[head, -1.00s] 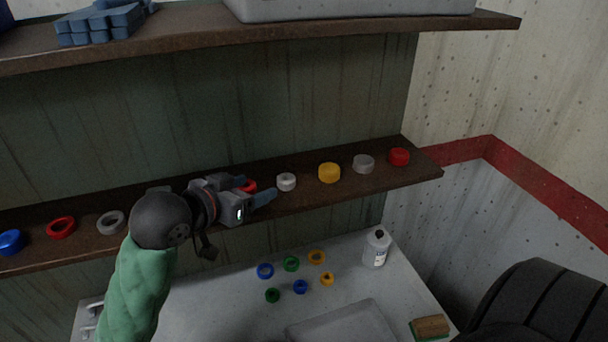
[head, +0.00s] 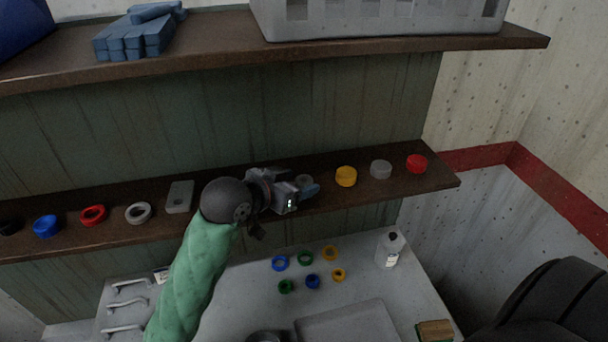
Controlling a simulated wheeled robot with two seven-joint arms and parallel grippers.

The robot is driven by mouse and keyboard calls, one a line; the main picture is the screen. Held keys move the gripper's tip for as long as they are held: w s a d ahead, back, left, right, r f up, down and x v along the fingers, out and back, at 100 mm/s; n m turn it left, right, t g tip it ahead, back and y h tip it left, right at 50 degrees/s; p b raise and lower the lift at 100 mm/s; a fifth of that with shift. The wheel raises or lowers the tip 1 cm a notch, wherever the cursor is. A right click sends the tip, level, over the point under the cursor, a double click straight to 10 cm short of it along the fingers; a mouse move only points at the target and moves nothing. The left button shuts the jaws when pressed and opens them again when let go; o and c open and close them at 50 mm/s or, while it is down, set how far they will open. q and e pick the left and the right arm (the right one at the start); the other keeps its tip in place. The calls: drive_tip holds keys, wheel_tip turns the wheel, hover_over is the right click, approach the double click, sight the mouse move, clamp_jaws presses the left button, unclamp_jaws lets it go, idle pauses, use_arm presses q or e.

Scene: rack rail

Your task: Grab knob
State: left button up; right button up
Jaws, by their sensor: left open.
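A row of knobs and rings lies on the middle brown shelf (head: 400,184). My left gripper (head: 305,187) is open over this shelf, with its fingers pointing right. A small whitish knob (head: 303,179) shows at its fingertips, partly covered by them; I cannot tell whether they touch it. To the right stand a yellow knob (head: 346,176), a grey knob (head: 381,170) and a red knob (head: 416,163). To the left lie a grey ring (head: 138,213), a red ring (head: 92,215) and a blue knob (head: 46,226). My right gripper is out of view.
A grey plate (head: 180,197) stands on the shelf left of my gripper. Below, a pale worktop (head: 240,290) holds several coloured rings, a white bottle (head: 389,250) and a grey tray (head: 345,328). The upper shelf (head: 215,60) carries a grey crate (head: 375,18) and blue blocks (head: 135,35).

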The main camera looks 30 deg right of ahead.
use_arm(q)
drive_tip(key=shift+w+d+f, duration=0.2)
drive_tip(key=shift+d+f, duration=0.1)
drive_tip(key=shift+d, duration=0.3)
drive_tip(key=shift+a, duration=0.1)
drive_tip(key=shift+c, duration=0.2)
drive_tip(key=c, duration=1)
drive_tip(key=shift+c, duration=0.2)
drive_tip(key=shift+r, duration=0.1)
